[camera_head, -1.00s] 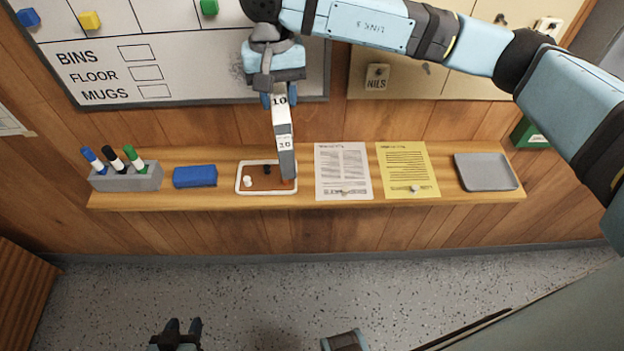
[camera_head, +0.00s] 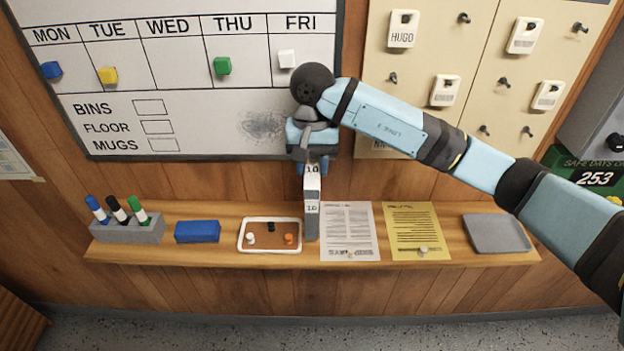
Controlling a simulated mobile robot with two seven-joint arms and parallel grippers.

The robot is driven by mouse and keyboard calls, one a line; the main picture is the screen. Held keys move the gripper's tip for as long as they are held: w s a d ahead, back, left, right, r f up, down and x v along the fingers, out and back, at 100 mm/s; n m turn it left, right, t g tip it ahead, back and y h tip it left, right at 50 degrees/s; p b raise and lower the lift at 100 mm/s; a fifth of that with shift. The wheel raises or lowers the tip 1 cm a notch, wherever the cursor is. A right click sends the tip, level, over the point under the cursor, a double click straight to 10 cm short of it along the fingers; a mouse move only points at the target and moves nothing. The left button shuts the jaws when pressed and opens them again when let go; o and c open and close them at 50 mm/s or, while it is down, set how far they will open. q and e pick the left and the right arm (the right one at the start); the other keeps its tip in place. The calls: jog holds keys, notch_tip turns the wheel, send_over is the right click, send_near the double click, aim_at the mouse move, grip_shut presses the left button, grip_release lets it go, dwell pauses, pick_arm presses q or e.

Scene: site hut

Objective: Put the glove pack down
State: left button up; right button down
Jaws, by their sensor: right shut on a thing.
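The glove pack (camera_head: 312,208) is a narrow grey and white block marked 10. It hangs upright below my right gripper (camera_head: 312,166), which is shut on its top end. The pack's lower end shows in front of the shelf (camera_head: 435,254), between the small cork-floored tray (camera_head: 243,236) and the white printed sheet (camera_head: 349,232). I cannot tell whether it touches the shelf. My left gripper is not in view.
The shelf also holds a marker holder (camera_head: 127,231), a blue block (camera_head: 197,232), a yellow sheet (camera_head: 418,231) and a grey tray (camera_head: 497,234). A whiteboard (camera_head: 205,110) and a key board (camera_head: 430,45) hang behind.

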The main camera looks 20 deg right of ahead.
jog(key=shift+f+p, duration=0.3)
jog(key=shift+f, duration=2.25)
jog(key=shift+f, duration=0.15)
jog(key=c, duration=0.7)
grip_release()
